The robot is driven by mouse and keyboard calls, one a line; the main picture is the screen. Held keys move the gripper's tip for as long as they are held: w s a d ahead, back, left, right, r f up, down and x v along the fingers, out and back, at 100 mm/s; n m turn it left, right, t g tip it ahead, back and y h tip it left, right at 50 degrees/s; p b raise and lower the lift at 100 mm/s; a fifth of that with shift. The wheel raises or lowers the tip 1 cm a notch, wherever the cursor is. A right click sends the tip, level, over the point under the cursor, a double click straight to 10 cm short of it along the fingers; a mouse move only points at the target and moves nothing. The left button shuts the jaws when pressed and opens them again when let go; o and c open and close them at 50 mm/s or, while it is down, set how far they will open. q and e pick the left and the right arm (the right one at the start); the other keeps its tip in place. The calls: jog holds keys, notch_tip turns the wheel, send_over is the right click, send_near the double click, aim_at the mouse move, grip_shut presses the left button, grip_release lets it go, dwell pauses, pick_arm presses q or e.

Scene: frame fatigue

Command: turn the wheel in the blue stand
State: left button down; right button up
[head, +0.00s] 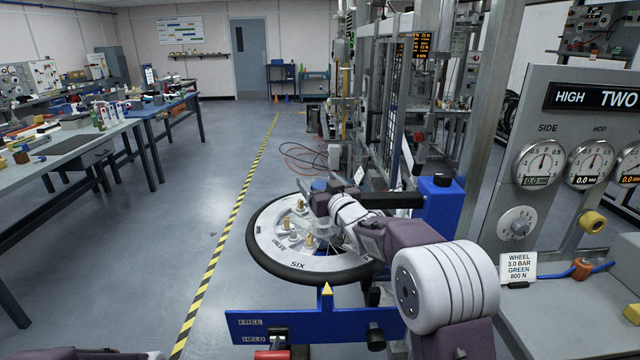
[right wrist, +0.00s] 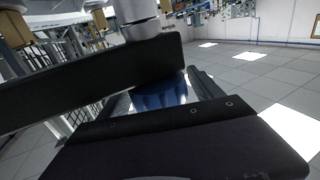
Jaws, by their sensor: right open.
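The wheel (head: 298,262) lies nearly flat, with a black tyre, a grey disc marked SIX and VALVE, and several brass studs. The blue stand (head: 375,325) carries it, with a yellow pointer (head: 327,289) at the near rim, FREE and HELD labels and a red lever (head: 271,354). My right gripper (head: 320,205) is over the wheel's far right part, partly hidden by its wrist. In the right wrist view its dark fingers (right wrist: 187,92) are apart, with a blue part behind the gap. I cannot tell whether they touch the wheel. My left gripper is out of view.
Metal frames (head: 385,90) rise behind the wheel. Left of the yellow-black floor line (head: 222,240) is clear floor, then benches (head: 75,150).

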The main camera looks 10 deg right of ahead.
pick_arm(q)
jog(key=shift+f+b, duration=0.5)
pick_arm(e)
jog(key=s+d, duration=0.1)
jog(key=s, duration=0.8)
jog(key=shift+d, duration=0.35)
